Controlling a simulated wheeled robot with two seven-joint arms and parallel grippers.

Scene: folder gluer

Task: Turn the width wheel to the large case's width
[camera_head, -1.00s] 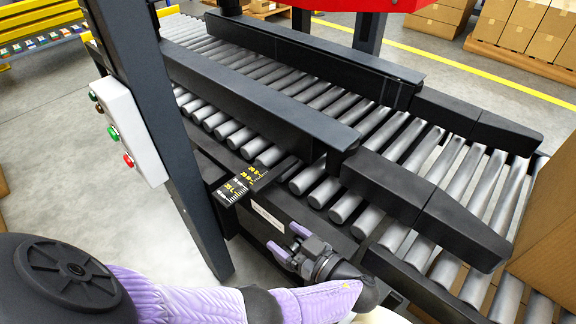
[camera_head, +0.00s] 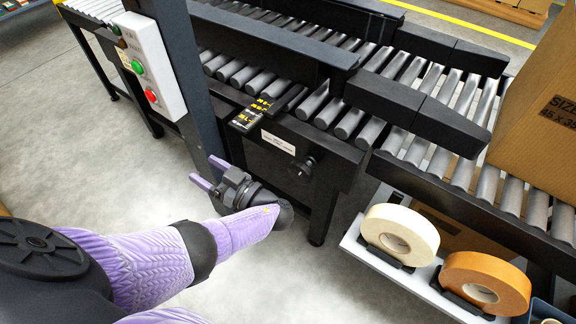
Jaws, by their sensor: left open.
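The width wheel (camera_head: 304,168) is a small black wheel with a knob on the front side of the conveyor frame, right of a white label plate. A black scale with yellow marks (camera_head: 251,115) sits above and left of it. My left gripper (camera_head: 206,172) is open and empty, with two purple fingers pointing left, left of the wheel and apart from it. A large cardboard case (camera_head: 541,110) stands on the rollers at the right; its printed size is partly cut off. My right gripper is not in view.
Two black guide rails (camera_head: 270,57) run over the rollers. A shelf at lower right holds a white tape roll (camera_head: 400,235) and an orange one (camera_head: 485,282). Floor between is clear.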

